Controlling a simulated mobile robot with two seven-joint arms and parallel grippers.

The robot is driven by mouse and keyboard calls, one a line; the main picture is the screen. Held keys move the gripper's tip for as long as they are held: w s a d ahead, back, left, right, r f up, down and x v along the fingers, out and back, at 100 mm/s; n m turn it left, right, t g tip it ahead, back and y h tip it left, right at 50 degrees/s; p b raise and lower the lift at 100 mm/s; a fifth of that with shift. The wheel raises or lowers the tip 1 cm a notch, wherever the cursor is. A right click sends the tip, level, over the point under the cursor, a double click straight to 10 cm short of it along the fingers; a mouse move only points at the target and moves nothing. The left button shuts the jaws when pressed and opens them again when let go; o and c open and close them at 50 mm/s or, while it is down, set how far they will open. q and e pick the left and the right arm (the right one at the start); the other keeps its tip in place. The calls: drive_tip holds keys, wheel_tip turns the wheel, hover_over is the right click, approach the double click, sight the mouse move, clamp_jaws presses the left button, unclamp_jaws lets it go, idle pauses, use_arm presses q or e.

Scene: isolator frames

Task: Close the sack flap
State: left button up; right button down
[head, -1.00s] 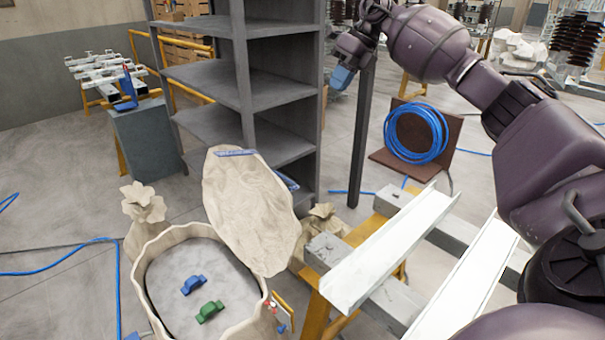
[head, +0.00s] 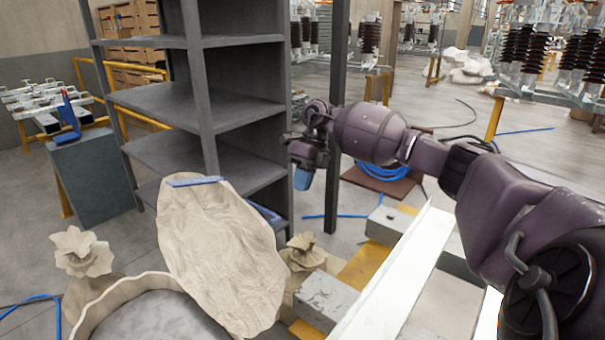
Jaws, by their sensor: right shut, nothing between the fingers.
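The sack (head: 128,284) stands at the bottom left, cut off by the lower edge of the picture. Its beige oval flap (head: 220,250) stands raised and leaning back from the rim, so the sack is open. A blue strip (head: 195,181) runs along the flap's top edge and another blue piece (head: 263,211) shows at its right edge. My right gripper (head: 302,180) has blue fingertips, points down and is shut and empty. It is to the right of and a little above the flap, apart from it. My left gripper is not in view.
A grey shelf unit (head: 205,85) stands right behind the flap. Tied sacks (head: 82,252) stand beside the open sack. A white metal channel (head: 390,285) on grey blocks (head: 325,297) lies to the right. A dark post (head: 334,150) rises behind my right gripper.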

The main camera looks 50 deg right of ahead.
drive_tip(key=a+f, duration=0.4)
drive_tip(key=a, duration=0.2)
drive_tip(key=shift+s+f, duration=0.15)
drive_tip(key=shift+f, duration=0.1)
